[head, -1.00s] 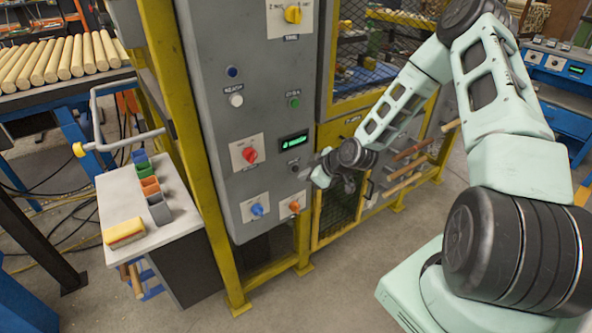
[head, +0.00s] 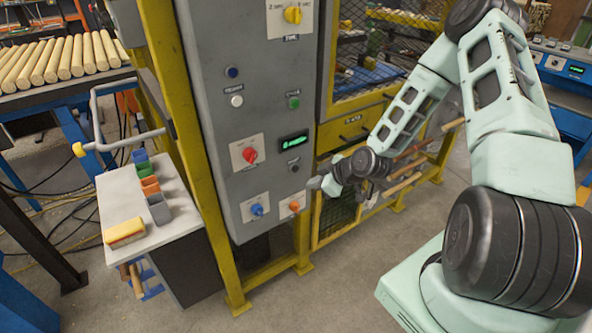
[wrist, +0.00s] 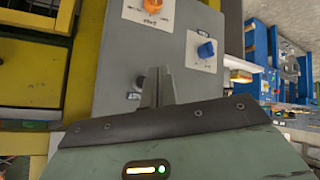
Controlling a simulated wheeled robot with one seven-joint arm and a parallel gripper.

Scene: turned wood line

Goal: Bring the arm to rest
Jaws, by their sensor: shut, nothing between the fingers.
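My gripper (head: 314,183) is at the end of my bent arm, just in front of the lower right edge of the grey control panel (head: 228,130). In the wrist view its two grey fingers (wrist: 156,82) are together, with nothing between them. An orange knob (wrist: 153,6) and a blue knob (wrist: 206,50) on the panel show beyond the fingertips. I cannot tell how large the gap to the panel is.
A yellow frame (head: 175,120) and mesh guard stand around the panel. Wooden rods (head: 405,183) stick out behind my wrist. A side table (head: 170,235) with small coloured bins and a yellow sponge (head: 124,232) stands left. Floor in front is clear.

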